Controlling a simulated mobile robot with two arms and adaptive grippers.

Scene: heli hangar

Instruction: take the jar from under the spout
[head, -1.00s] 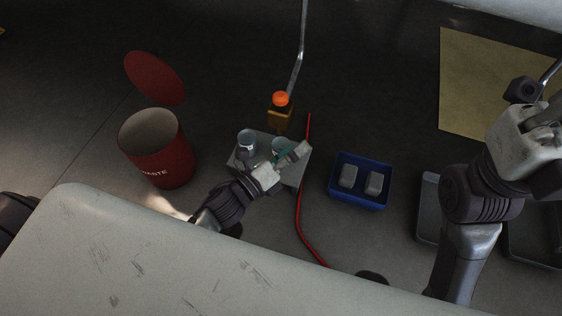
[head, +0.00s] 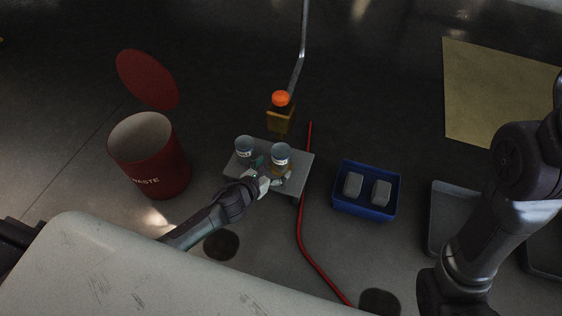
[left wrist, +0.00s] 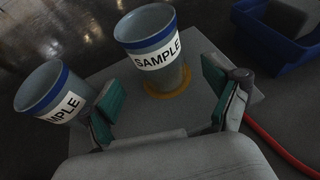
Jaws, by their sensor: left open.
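A clear jar with a blue rim and a SAMPLE label (left wrist: 150,52) stands upright on a yellow ring on a grey stand (head: 299,174). It also shows in the head view (head: 281,157), just in front of the amber block with an orange top (head: 281,115). A second SAMPLE jar (left wrist: 50,92) stands to its left, also in the head view (head: 244,148). My left gripper (head: 270,174) is open at the stand's near side. In the left wrist view its fingers (left wrist: 161,98) lie either side of the ringed jar's base, with gaps. My right gripper is out of view.
A red waste bin (head: 152,165) with its round lid (head: 147,78) raised stands left. A blue bin (head: 366,208) with two grey blocks stands right of the stand. A red hose (head: 301,225) runs between them. A yellow mat (head: 490,95) lies far right.

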